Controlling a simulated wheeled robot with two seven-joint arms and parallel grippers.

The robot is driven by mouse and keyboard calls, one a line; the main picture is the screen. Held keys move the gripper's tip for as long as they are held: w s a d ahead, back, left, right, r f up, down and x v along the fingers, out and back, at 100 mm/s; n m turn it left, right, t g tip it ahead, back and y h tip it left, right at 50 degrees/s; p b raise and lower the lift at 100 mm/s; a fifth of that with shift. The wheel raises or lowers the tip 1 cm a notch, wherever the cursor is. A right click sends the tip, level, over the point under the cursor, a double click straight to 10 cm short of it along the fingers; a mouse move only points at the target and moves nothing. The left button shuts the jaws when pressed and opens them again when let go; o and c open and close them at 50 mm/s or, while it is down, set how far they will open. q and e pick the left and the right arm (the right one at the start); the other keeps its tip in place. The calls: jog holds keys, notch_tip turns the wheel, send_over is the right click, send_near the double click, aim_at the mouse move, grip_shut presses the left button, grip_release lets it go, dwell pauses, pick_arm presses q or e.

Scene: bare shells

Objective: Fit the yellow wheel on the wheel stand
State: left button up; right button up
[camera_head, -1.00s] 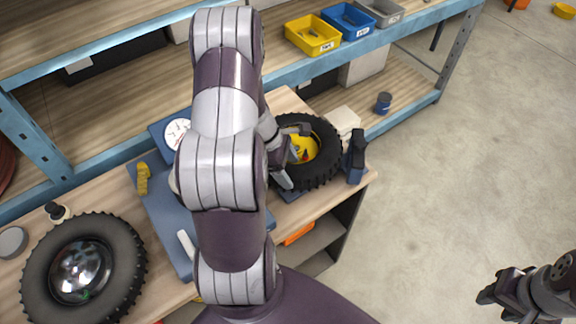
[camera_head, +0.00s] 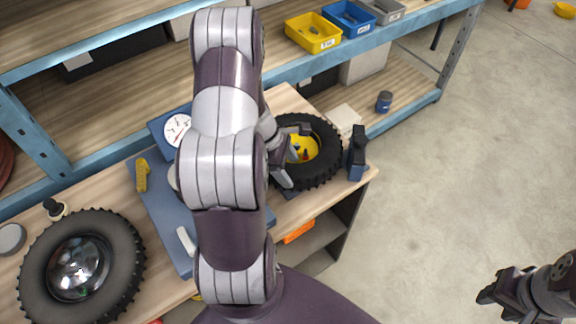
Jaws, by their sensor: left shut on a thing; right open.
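The yellow wheel (camera_head: 326,150), a black knobbly tyre with a yellow hub, is at the right end of the bench. My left gripper (camera_head: 292,160) is at the left side of its hub and is shut on the wheel, partly hidden by my arm. A blue-grey upright part (camera_head: 357,153), perhaps of the wheel stand, stands just right of the tyre. I cannot tell whether the wheel is seated on the stand. My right gripper (camera_head: 492,293) is open and empty over the floor at the lower right.
Another tyre with a chrome hub (camera_head: 78,268) lies at the left of the bench (camera_head: 118,194). A blue board with a dial gauge (camera_head: 177,130) is behind my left arm. A shelf behind holds yellow (camera_head: 313,32) and blue (camera_head: 349,18) bins.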

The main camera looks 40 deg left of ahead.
pick_arm(q)
jog(key=shift+s+d+f, duration=0.1)
jog(key=shift+f, duration=0.05)
jog(key=o, duration=1.5)
jog(key=shift+o, duration=0.2)
jog(key=shift+f, duration=0.1)
jog(key=shift+r, duration=0.2)
notch_tip(320, 180, up, 10)
jog(key=p, duration=0.9)
jog(key=shift+f, duration=0.15)
